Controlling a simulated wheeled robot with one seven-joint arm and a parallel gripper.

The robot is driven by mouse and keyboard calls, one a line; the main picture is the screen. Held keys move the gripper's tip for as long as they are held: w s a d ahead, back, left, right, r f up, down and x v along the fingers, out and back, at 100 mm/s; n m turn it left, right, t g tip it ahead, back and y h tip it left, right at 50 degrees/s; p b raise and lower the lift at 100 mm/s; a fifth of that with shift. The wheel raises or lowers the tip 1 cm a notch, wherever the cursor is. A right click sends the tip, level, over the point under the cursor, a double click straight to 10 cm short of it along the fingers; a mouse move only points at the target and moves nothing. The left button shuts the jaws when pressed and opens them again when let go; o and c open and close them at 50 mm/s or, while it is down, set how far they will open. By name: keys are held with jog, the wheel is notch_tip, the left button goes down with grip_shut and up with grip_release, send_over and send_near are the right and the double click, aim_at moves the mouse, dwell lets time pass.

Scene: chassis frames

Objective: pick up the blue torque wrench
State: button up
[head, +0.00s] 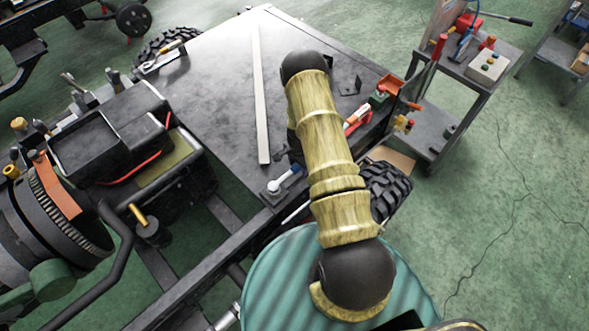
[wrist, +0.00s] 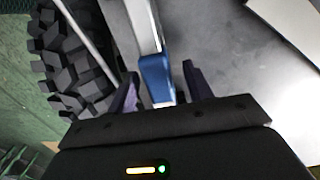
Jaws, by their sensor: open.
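The blue torque wrench (wrist: 155,76) shows in the wrist view as a blue handle with a pale metal shaft running up out of the frame. My gripper (wrist: 160,72) is open, with one dark finger on each side of the blue handle. The handle's lower end is hidden behind the gripper body. I cannot tell whether the fingers touch it. In the head view my arm hides most of the gripper. A small blue and silver tool (head: 284,180) lies there by the near edge of the dark plate; I cannot tell whether it is the same wrench.
The dark flat plate (head: 205,95) carries a long pale bar (head: 260,95). Red and white tools (head: 357,119) lie right of my arm. A knobbly tyre (head: 388,190) sits below the plate; a tyre also shows in the wrist view (wrist: 65,65). A grey cart (head: 455,85) stands at the right.

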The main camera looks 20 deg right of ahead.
grip_shut()
dwell(0.3)
jog(key=shift+w+r, duration=0.1)
jog(key=shift+r, duration=0.05)
jog(key=shift+r+b, duration=0.3)
jog(key=shift+r, duration=0.3)
notch_tip(320, 180, up, 8)
jog(key=shift+r+b, duration=0.25)
jog(key=shift+b, duration=1)
